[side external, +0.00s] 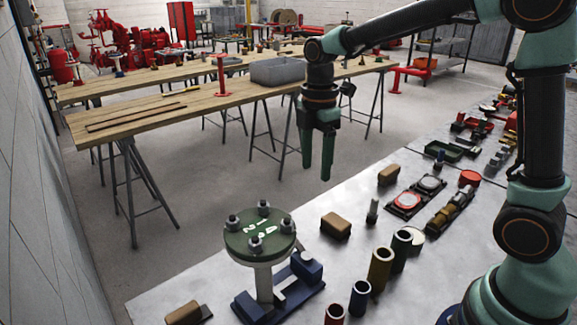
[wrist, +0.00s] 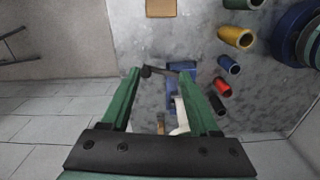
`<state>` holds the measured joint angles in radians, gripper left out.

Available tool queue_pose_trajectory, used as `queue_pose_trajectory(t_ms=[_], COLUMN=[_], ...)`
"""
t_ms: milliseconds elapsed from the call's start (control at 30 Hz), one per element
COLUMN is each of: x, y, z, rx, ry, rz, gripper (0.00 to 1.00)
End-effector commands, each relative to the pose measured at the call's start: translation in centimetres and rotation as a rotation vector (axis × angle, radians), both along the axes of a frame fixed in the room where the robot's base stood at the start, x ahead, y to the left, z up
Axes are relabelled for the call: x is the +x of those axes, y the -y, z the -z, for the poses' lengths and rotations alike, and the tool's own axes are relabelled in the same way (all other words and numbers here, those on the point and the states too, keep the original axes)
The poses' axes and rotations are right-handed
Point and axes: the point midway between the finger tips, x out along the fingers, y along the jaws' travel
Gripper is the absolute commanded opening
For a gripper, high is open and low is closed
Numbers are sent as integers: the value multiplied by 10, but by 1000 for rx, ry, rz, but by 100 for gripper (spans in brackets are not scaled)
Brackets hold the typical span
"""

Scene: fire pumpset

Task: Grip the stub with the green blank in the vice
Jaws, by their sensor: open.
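The round green blank (side external: 260,240), with white markings and several bolts, sits on top of the upright pale stub (side external: 264,284). The stub's lower end is at the blue vice (side external: 306,266) on the grey bench; whether the jaws clamp it is hard to tell. My gripper (side external: 317,168) points down, open and empty, higher than the blank and to its right in the side view. In the wrist view my gripper (wrist: 161,75) has its fingers apart, with the vice (wrist: 181,80) partly visible between and beyond them. I cannot make out the green blank there.
Brown blocks (side external: 336,225) and upright tubes (side external: 381,268) stand right of the vice. Another brown block (side external: 184,313) lies at front left. Trays and small parts line the bench at the right. A wooden trestle table (side external: 190,102) stands behind, across open floor.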

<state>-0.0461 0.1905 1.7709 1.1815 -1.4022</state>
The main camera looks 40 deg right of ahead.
Motion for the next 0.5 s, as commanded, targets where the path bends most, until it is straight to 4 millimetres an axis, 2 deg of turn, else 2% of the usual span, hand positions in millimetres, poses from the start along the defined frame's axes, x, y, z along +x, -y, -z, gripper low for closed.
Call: queue_pose_trajectory(t_ms=[267, 367, 500], x=[2, 6, 16], y=[-2, -8, -22], z=[0, 0, 0], rx=[0, 0, 0], ry=[1, 0, 0], rz=[32, 134, 380], gripper=[62, 62, 62])
